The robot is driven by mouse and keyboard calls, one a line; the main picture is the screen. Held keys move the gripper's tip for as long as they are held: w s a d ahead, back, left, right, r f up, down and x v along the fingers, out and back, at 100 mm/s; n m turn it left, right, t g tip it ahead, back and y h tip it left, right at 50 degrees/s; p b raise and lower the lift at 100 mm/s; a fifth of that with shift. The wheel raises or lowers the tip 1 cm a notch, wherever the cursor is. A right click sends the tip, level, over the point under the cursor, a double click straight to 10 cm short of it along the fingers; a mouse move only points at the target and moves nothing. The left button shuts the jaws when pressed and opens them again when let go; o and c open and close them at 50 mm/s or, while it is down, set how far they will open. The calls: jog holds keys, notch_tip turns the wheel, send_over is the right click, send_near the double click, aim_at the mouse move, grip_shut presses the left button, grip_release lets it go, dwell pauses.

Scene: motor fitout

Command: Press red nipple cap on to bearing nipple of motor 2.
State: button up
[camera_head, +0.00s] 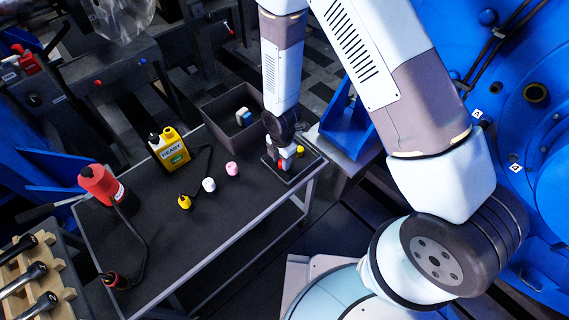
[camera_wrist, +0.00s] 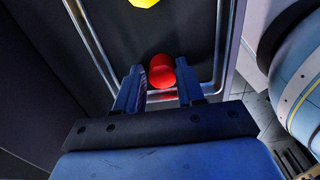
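The red nipple cap (camera_wrist: 161,71) is between the fingertips of my gripper (camera_wrist: 160,82) in the wrist view. Its sides are very close to both fingers, and I cannot tell whether they grip it. In the head view my gripper (camera_head: 285,154) points down over a small dark tray (camera_head: 303,176) at the table's right end, with a bit of the red cap (camera_head: 285,165) showing under it. Blue motor housings fill the right side, including a large one (camera_head: 520,125) with small white labels too small to read. I cannot make out a bearing nipple or which is motor 2.
The dark table (camera_head: 150,235) holds a yellow bottle (camera_head: 170,148), a red oil can (camera_head: 103,186), a grey bin (camera_head: 215,112), and loose yellow, white and pink caps. A yellow cap (camera_head: 300,151) is beside my gripper. A tool rack (camera_head: 35,285) stands at lower left.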

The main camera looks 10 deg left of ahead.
jog(key=c, duration=0.6)
jog(key=shift+c, duration=0.2)
jog(key=shift+r, duration=0.15)
